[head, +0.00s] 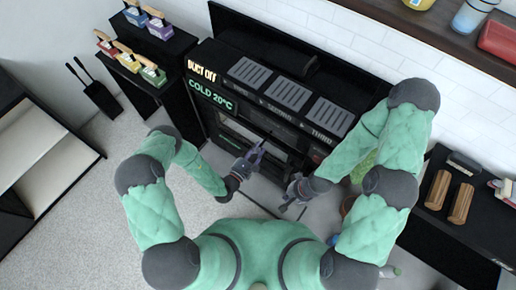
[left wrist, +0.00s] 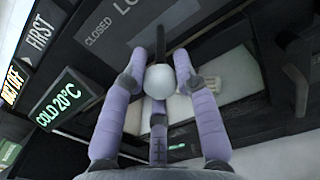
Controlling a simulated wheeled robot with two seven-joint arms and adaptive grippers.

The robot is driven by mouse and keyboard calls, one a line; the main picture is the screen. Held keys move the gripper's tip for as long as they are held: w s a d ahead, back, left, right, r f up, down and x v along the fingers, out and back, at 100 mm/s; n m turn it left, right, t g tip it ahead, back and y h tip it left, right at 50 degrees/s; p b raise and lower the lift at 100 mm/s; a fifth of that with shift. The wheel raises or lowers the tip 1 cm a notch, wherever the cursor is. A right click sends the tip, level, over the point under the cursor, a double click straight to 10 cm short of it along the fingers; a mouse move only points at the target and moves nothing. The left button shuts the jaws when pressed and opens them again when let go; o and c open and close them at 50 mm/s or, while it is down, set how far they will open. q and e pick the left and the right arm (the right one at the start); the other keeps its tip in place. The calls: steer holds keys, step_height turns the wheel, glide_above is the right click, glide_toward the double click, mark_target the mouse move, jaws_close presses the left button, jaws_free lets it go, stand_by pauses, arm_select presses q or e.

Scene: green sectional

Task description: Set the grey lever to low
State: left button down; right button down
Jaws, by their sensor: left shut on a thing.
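My left gripper (left wrist: 158,80) is shut on a pale grey ball knob at the end of a dark lever (left wrist: 160,82) in the left wrist view, with its purple fingers around the knob. The lever's dark stem reaches up past the fingers toward a grey panel marked "CLOSED" and a partly cut-off word starting "LO" (left wrist: 128,8). In the head view my left gripper (head: 256,150) is at the front of the black machine (head: 290,128), where the lever is too small to make out. My right gripper (head: 291,207) is open and empty, lower and to the right.
The machine carries a green "COLD 20°C" display (head: 210,96), a "DUCT OFF" sign (head: 201,70) and grey vents on top. A black shelf (head: 182,42) with small coloured boxes stands at left. A dark counter (head: 440,222) with wooden blocks is at right. Floor is clear at lower left.

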arm_select(q)
steer(key=shift+w+r, duration=0.15)
steer(key=shift+r, duration=0.1)
steer(key=c, duration=0.9)
jaws_free()
steer(key=shift+c, duration=0.2)
steer(key=shift+f, duration=0.1)
steer(key=shift+s, duration=0.2)
steer(key=shift+s+a+f, duration=0.1)
steer(key=shift+s+a, duration=0.1)
steer(key=v, duration=1.1)
steer(key=shift+s, duration=0.15)
